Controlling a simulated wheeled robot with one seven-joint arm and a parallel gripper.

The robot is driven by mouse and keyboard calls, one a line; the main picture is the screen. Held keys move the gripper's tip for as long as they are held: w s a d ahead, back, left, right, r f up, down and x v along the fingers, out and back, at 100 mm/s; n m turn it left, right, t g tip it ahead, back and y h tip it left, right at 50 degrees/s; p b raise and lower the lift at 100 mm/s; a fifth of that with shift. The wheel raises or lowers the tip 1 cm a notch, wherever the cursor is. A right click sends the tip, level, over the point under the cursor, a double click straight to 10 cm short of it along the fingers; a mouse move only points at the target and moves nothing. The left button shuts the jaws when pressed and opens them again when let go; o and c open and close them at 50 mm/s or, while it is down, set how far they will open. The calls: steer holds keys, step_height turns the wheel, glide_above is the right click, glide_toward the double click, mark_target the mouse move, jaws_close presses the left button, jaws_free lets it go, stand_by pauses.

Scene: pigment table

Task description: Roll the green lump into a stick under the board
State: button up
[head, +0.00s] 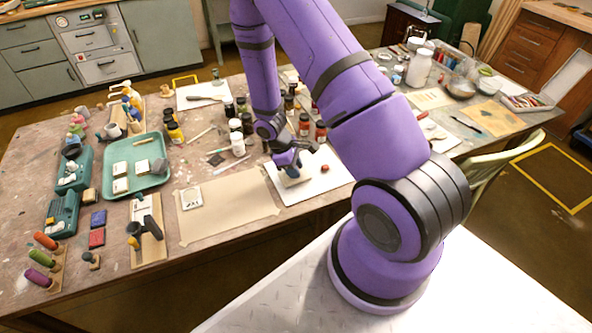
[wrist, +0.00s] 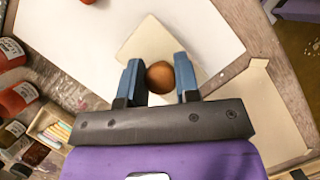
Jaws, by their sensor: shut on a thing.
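My gripper (head: 287,160) is over the white sheet (head: 320,185) near the table's front edge. In the wrist view its two blue fingers (wrist: 159,82) are shut on a round brown knob (wrist: 159,76). A pale, flat board (wrist: 147,42) lies under the knob, turned askew to the white sheet. The board (head: 292,178) also shows below the fingers in the head view. I cannot tell whether it touches the sheet. The green lump is not visible in either view; the board and gripper hide part of the sheet.
A small red-brown lump (head: 324,168) lies on the sheet, right of the board. Brown paper (head: 228,210) lies to the left. Paint jars (head: 240,130) crowd behind. A green tray (head: 150,182) and tool stands fill the left side.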

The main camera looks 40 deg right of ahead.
steer(key=shift+w+d, duration=0.2)
steer(key=shift+w, duration=0.6)
steer(key=shift+w, duration=0.1)
steer(key=shift+w+d, duration=0.2)
steer(key=shift+w, duration=0.35)
steer(key=shift+s+a, duration=0.25)
steer(key=shift+s, duration=0.5)
steer(key=shift+s, duration=0.1)
steer(key=shift+s+a, duration=0.2)
steer(key=shift+s, duration=0.45)
steer(key=shift+s+a, duration=0.15)
steer(key=shift+s, duration=0.45)
steer(key=shift+s, duration=0.1)
steer(key=shift+s+a+f, duration=0.1)
steer(key=shift+s+a, duration=0.1)
steer(key=shift+s, duration=0.3)
steer(key=shift+w+d, duration=0.25)
steer(key=shift+w, duration=0.45)
